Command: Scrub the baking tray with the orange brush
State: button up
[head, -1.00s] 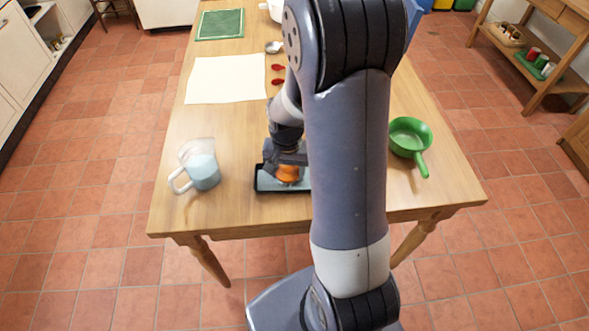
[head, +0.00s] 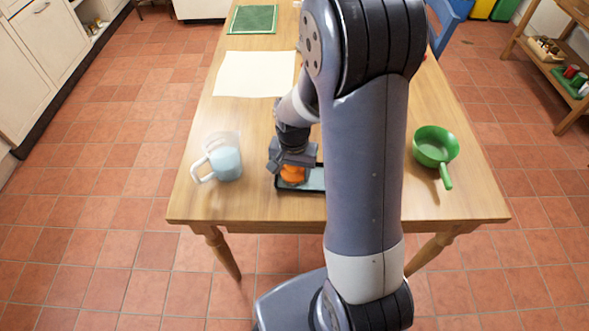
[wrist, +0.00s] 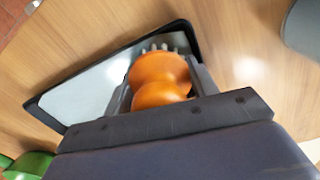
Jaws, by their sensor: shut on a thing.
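The orange brush (head: 292,175) is held in my gripper (head: 292,163), which is shut on it. In the wrist view the brush (wrist: 158,80) shows its rounded orange body between the fingers, with pale bristles at its far end. The baking tray (head: 313,184) is dark-rimmed with a light grey-blue inside and lies near the table's front edge. In the wrist view the tray (wrist: 88,97) lies under the brush, which is over one end of it. I cannot tell whether the bristles touch the tray. My arm hides the tray's right part in the head view.
A clear measuring jug with pale blue contents (head: 224,160) stands left of the tray. A green pan (head: 436,148) stands to the right. A cream sheet (head: 255,75) and a green mat (head: 253,19) lie farther back on the wooden table (head: 240,115).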

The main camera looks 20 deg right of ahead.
notch_tip(320, 180, up, 8)
jog(key=p, duration=0.5)
jog(key=shift+f+p, duration=0.1)
jog(key=shift+p, duration=0.3)
